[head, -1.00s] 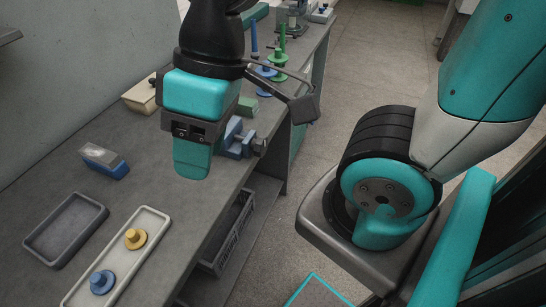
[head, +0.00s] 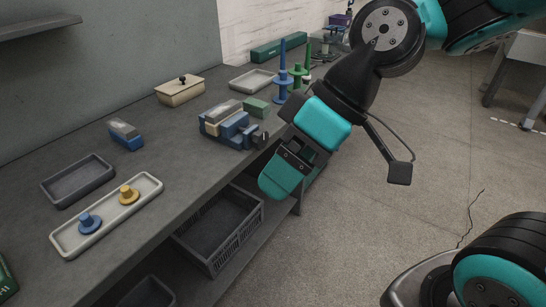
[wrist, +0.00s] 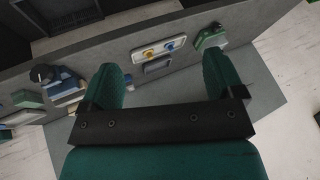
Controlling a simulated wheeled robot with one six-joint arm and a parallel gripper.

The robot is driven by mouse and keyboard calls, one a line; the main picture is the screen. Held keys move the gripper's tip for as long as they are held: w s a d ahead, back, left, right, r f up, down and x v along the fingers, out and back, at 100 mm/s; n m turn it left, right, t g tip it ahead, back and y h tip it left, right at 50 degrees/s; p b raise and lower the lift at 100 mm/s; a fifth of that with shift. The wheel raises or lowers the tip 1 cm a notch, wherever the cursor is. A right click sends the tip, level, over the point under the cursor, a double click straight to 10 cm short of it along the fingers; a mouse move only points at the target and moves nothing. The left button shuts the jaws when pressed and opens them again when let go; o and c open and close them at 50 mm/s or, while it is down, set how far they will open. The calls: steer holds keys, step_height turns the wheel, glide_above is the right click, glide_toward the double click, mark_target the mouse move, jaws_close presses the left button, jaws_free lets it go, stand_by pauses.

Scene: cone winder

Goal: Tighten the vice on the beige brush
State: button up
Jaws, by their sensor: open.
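The blue vice (head: 238,135) stands near the front edge of the bench in the head view, its dark screw end (head: 262,141) facing the front. The beige brush (head: 211,127), with a grey upper part, sits between the vice jaws; I cannot tell how tightly it is held. In the wrist view the vice (wrist: 62,88) shows at the left, partly cut by distance and tilt. My gripper (head: 273,187) is in front of the bench edge, below and to the right of the vice, apart from it. In the wrist view my gripper (wrist: 162,82) has its two fingers wide apart with nothing between.
A blue-and-grey brush (head: 126,134), a dark tray (head: 60,196) and a pale tray (head: 115,221) with blue and yellow pegs lie left. A lidded beige box (head: 181,97) and a green block (head: 257,106) are near the vice. A crate (head: 208,262) sits below.

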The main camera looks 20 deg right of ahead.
steer(key=w+f+n+t+y+b, duration=0.1)
steer(key=w+f+t+y+b, duration=0.15)
steer(key=w+f+b, duration=0.55)
steer(key=t+y+b, duration=0.1)
steer(key=t+b, duration=0.9)
steer(key=t, duration=0.1)
glide_toward(264, 140)
steer(key=p+x, duration=0.3)
steer(key=x, duration=0.6)
steer(key=shift+w+a+r, duration=0.1)
steer(key=shift+w+a, duration=0.05)
steer(key=shift+a, duration=0.1)
steer(key=shift+w+a, duration=0.35)
steer(key=shift+w, duration=0.2)
steer(key=c, duration=0.9)
